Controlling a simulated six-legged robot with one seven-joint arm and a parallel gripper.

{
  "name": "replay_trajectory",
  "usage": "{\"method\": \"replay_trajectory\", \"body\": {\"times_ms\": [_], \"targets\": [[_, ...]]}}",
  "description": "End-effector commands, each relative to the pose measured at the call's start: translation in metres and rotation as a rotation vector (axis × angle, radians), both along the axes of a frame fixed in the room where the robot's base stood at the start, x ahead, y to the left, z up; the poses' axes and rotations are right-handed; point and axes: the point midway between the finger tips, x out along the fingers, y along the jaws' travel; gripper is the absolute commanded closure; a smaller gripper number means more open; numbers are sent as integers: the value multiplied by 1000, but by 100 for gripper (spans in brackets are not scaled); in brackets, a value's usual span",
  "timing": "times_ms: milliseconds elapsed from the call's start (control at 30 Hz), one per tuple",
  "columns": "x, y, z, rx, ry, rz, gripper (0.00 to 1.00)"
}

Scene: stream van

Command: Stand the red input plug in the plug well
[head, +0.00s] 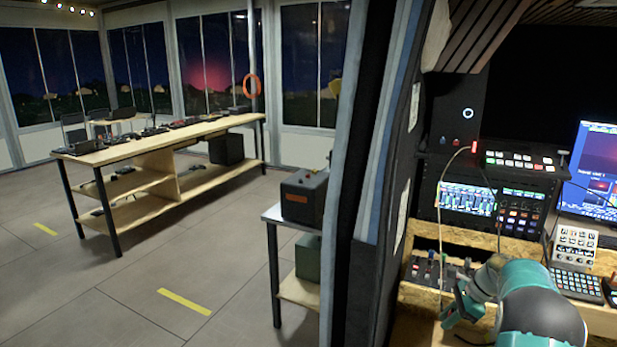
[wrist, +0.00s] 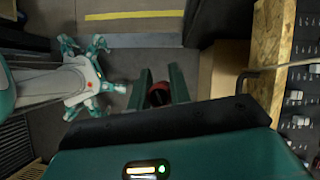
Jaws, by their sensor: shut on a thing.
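My gripper (head: 456,308) is low in front of the wooden console in the head view. In the wrist view my gripper (wrist: 160,88) has its two dark green fingers on either side of a small dark and red piece (wrist: 158,96), which looks like the red input plug. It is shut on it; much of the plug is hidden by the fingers. In the head view a red plug end (head: 474,147) sits at the left of the switcher, with a pale cable (head: 439,200) hanging from it towards my gripper. I cannot pick out the plug well for certain.
The wooden console (head: 420,293) holds a dark panel of controls (head: 428,270), close beside my gripper. A switcher (head: 520,160), lit screens (head: 466,199) and a keyboard (head: 575,282) stand behind it. The pale cable crosses the console edge in the wrist view (wrist: 290,65).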

Motion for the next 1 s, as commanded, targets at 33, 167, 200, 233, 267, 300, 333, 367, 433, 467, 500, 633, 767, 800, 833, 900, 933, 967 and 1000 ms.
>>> {"method": "replay_trajectory", "body": {"times_ms": [33,167,200,233,267,300,333,367,433,467,500,633,767,800,833,900,933,967,1000], "targets": [[0,17,-8,2,3,84,100],[-7,57,-29,3,4,339,100],[-10,70,-36,3,3,428,100],[-13,80,-41,3,4,497,100],[-16,90,-46,3,4,563,100],[-20,103,-52,3,4,657,100],[-24,113,-57,3,5,727,100],[-28,122,-62,3,5,800,100],[-36,145,-72,3,4,971,100],[-41,154,-77,2,6,1048,100],[-47,167,-82,2,6,1151,100],[-66,201,-99,1,5,1465,100],[-81,222,-109,-1,4,1688,100],[-83,226,-111,0,3,1732,100],[-85,228,-112,0,4,1757,100],[-87,231,-114,-1,2,1794,100],[-87,231,-114,-1,1,1802,100],[-87,231,-115,-2,0,1806,100],[-87,232,-115,-2,0,1808,100]]}}
